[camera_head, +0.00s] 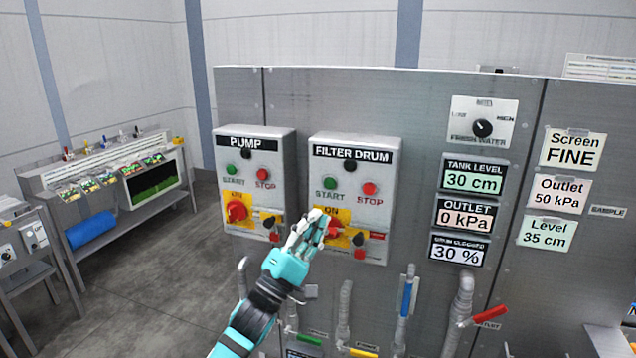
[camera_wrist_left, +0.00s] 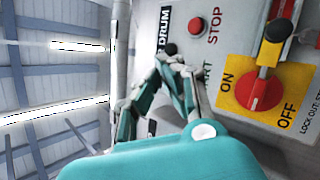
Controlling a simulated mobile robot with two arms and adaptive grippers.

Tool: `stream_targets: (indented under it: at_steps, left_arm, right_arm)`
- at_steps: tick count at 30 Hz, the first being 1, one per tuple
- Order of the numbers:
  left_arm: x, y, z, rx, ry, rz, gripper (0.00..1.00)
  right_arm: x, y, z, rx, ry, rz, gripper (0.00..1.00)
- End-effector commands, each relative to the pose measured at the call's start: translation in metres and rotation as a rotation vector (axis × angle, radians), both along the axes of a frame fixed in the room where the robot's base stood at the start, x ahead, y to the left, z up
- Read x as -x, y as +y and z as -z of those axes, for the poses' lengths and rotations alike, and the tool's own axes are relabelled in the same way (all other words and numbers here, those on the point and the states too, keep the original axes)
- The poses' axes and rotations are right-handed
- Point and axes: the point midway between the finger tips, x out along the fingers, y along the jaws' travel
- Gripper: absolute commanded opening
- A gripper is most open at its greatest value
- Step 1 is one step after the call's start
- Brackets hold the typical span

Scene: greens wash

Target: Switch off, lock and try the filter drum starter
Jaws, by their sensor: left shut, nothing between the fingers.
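The filter drum starter (camera_head: 395,160) is a grey box on the steel panel, with a green START button (camera_head: 330,183) and a red STOP button (camera_head: 369,188). Below them is its red rotary switch (camera_wrist_left: 262,92) on a yellow ON/OFF plate (camera_wrist_left: 233,82). A black part (camera_wrist_left: 278,30) sits beside the switch; I cannot tell what it is. My left gripper (camera_head: 318,218) is shut and empty, in front of the starter's lower left, partly covering the switch in the head view. In the wrist view its fingers (camera_wrist_left: 180,85) appear beside the plate, apart from the switch. My right gripper is not in view.
The similar PUMP starter (camera_head: 285,150) stands close on the left. Pipes with a blue-handled valve (camera_head: 407,297) and a red-handled valve (camera_head: 490,315) rise below. Readout displays (camera_head: 473,177) are to the right. A bench (camera_head: 70,215) stands at the left beyond open floor.

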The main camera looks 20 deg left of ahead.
Motion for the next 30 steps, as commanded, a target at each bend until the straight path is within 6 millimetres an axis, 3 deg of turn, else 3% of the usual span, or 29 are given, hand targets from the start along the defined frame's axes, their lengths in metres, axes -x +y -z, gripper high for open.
stream_targets:
  at_steps: [3, 6, 19, 30]
  left_arm:
    - [0.007, -0.002, -0.02, 0.03, -0.03, 0.039, 0.0]
    - [0.009, -0.003, -0.026, 0.041, -0.039, 0.054, 0.0]
    - [0.006, -0.004, -0.026, 0.043, -0.041, 0.056, 0.0]
    - [-0.038, -0.005, -0.023, 0.044, -0.041, 0.054, 0.0]
  right_arm:
    - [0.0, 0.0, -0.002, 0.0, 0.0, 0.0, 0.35]
    - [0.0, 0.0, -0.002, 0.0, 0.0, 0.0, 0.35]
    - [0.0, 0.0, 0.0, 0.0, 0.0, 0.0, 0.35]
    - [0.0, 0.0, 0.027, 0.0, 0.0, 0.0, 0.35]
